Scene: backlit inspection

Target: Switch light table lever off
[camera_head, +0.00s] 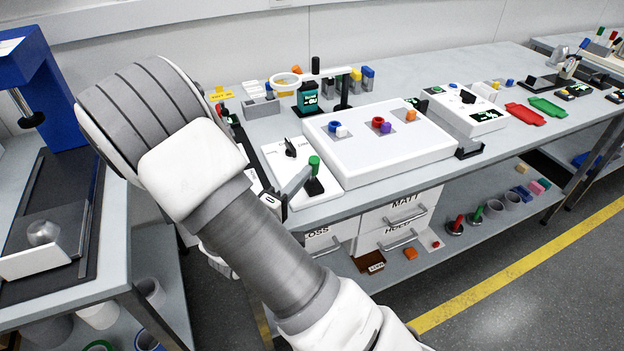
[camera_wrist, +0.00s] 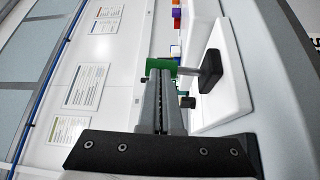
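The light table (camera_head: 352,172) is a large white box on the bench in the head view. At its left a white panel (camera_head: 327,194) carries an upright lever with a green handle (camera_head: 314,165) on a black base (camera_head: 315,187). My gripper (camera_head: 308,171) is beside the lever, its grey fingers pointing at the green handle from the left. In the wrist view the fingers (camera_wrist: 166,74) lie close together with nothing seen between them. The green handle (camera_wrist: 190,71) is just past the fingertips, partly hidden by them; contact cannot be told.
A ring-shaped magnifier (camera_head: 285,82) and small bottles are behind. Coloured parts (camera_head: 379,124) sit on the light table. Drawers (camera_head: 388,232) are under the bench top.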

